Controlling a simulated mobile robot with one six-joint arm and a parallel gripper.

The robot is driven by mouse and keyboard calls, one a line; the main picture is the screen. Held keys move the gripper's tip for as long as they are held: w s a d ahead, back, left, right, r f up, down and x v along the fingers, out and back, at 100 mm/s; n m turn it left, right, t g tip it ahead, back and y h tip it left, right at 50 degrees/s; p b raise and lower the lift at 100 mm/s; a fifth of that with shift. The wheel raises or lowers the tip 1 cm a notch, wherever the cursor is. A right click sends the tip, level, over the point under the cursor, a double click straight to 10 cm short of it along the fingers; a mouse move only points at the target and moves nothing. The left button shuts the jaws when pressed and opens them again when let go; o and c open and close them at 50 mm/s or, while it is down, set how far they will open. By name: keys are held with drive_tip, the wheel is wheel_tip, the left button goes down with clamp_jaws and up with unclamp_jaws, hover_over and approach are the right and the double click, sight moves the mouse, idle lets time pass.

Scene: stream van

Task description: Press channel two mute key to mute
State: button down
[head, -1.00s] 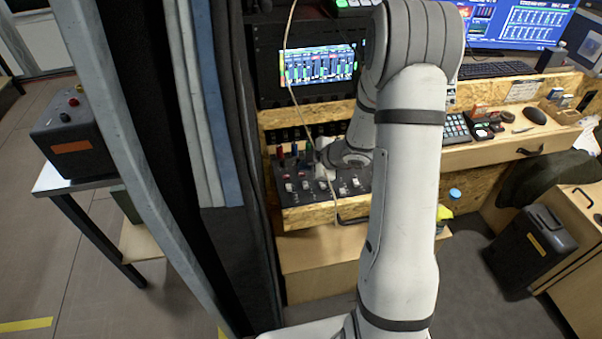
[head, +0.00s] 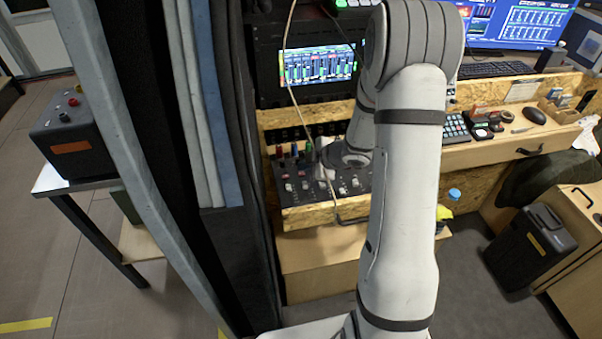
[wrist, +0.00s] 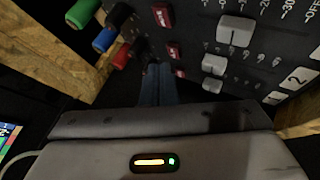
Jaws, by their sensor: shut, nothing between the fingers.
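The dark mixer panel (head: 340,190) sits on the wooden desk in the head view. It fills the upper right of the wrist view (wrist: 285,50). A white "2" label (wrist: 297,77) shows at the right. A red key (wrist: 174,50) appears in line with it, which looks like the channel two mute key. Other red keys (wrist: 163,15) lie above and below it. My gripper (wrist: 158,70) is shut and empty, its fingertips just left of the red key. I cannot tell whether they touch the panel. In the head view my arm hides part of the panel.
Green (wrist: 82,12), blue (wrist: 104,39) and red (wrist: 121,56) knobs or plugs stand close left of the fingertips. White fader caps (wrist: 236,31) stand to the right. A thin cable (head: 289,60) hangs before the rack.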

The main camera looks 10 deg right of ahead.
drive_tip(key=shift+f, duration=0.15)
drive_tip(key=shift+f, duration=0.3)
drive_tip(key=shift+f+b, duration=0.3)
drive_tip(key=shift+b, duration=0.1)
idle(0.3)
drive_tip(key=shift+r, duration=0.15)
drive_tip(key=shift+r+p, duration=0.6)
drive_tip(key=shift+p, duration=0.2)
wheel_tip(320, 180, up, 6)
drive_tip(key=p, duration=0.6)
